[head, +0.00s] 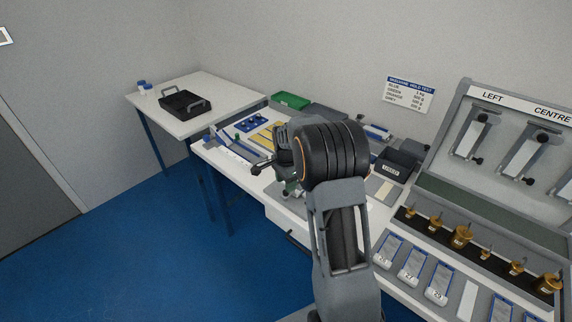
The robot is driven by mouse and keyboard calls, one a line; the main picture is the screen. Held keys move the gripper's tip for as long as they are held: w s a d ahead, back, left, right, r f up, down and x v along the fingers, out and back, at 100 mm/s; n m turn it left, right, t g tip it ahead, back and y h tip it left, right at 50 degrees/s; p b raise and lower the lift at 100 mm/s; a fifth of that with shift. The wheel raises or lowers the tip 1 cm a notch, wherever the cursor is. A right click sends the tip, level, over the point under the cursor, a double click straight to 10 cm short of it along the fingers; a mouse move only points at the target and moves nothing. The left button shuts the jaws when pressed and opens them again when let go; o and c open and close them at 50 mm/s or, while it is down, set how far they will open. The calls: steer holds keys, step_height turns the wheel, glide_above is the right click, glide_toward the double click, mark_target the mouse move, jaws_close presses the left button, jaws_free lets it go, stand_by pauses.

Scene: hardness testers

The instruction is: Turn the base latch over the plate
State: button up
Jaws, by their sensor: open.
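My gripper (262,166) is over the near part of the white bench, left of the large black joint of my arm. It is small in the picture, and its jaws are open. I see nothing held between them. I cannot make out the base latch or the plate for certain; my arm and gripper cover the middle of the bench. A small grey and greenish metal part (291,190) shows just below my gripper, partly hidden, and I cannot tell what it is. Yellow strips (262,136) lie behind my gripper.
A blue tray with round knobs (238,124) and a green bin (291,101) stand farther back. A black tray (185,104) sits on the left table. At right, a rack labelled LEFT and CENTRE (520,105) stands behind brass weights (461,236) and blue-and-white packs (412,264).

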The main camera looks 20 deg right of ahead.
step_height(320, 180, up, 10)
stand_by(0.4)
stand_by(0.4)
